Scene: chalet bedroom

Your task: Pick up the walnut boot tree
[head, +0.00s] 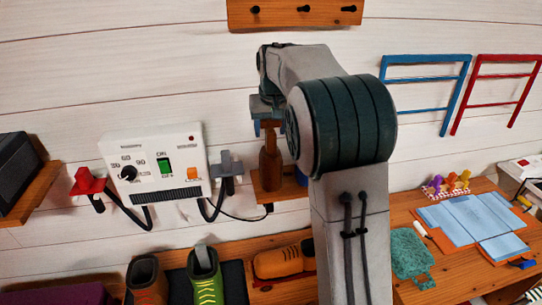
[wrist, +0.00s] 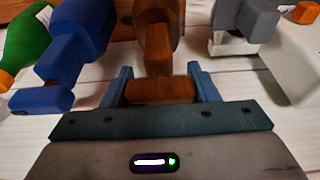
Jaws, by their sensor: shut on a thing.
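The walnut boot tree (head: 270,163) is a brown wooden piece, upright at the small wall shelf (head: 268,198) in the head view. In the wrist view the boot tree (wrist: 158,42) has a narrow neck and a rounded crosspiece at its near end. My gripper (wrist: 161,86) has its two blue-grey fingers on either side of that crosspiece, shut on it. In the head view my gripper (head: 268,116) is at the top of the boot tree, partly hidden by my arm. I cannot tell whether its base touches the shelf.
A blue object (wrist: 78,42) stands close beside the boot tree, with a green bottle-like object (wrist: 27,40) beyond it. A grey holder (head: 227,172) and white control box (head: 156,166) are on the other side. A peg rack (head: 290,18) hangs above; shoes (head: 205,280) stand below.

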